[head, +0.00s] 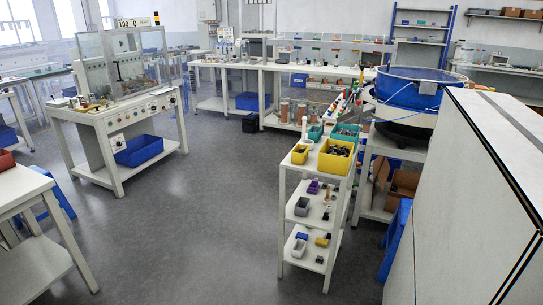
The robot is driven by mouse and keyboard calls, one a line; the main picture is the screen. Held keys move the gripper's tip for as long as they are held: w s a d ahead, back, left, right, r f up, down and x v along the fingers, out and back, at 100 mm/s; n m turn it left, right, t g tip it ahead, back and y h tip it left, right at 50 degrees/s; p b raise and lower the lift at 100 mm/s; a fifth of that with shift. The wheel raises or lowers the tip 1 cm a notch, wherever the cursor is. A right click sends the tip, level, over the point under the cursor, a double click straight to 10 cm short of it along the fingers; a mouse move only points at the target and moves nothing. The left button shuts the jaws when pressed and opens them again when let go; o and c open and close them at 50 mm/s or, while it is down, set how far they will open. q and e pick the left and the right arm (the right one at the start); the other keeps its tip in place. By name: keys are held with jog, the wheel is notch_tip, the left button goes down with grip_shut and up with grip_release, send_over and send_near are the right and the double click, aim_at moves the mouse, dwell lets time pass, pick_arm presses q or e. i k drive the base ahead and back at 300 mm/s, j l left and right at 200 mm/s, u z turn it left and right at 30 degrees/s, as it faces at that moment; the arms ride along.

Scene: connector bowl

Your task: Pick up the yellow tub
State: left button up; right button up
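A yellow tub (335,164) filled with dark small parts stands on the top shelf of a narrow white rack, right of the picture's middle. A small yellow piece (322,241) lies on the rack's bottom shelf. Neither of my grippers shows in the head view, and nothing is touching the tubs.
The white rack (312,175) has lower shelves with small boxes and parts. Teal tubs (346,133) stand behind the yellow ones. A large pale cabinet (470,190) blocks the right. A white table (20,190) is at left. Grey floor (200,220) between is clear.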

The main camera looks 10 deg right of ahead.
aim_at(300, 155)
jog(key=i+j+u, duration=0.1)
jog(key=i+j, duration=0.2)
jog(key=i, duration=0.15)
jog(key=i+j+u, duration=0.15)
jog(key=i, duration=0.3)
jog(key=j, duration=0.1)
